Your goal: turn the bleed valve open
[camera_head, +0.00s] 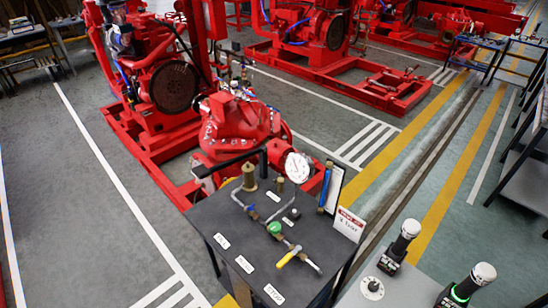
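A black-topped bench (235,270) stands at the lower middle, with a small run of metal pipes and valves on it. A yellow lever (287,258) sits on the pipe nearest the front. A green round knob (275,228) is just behind it. Neither of my grippers shows.
A round white gauge (299,166) stands at the bench's back, with a red-and-white sign (348,224) at right. A red pump (240,125) is behind. A grey surface (405,285) at lower right holds black-and-white upright devices (403,240) and a dial (372,288). Floor at left is clear.

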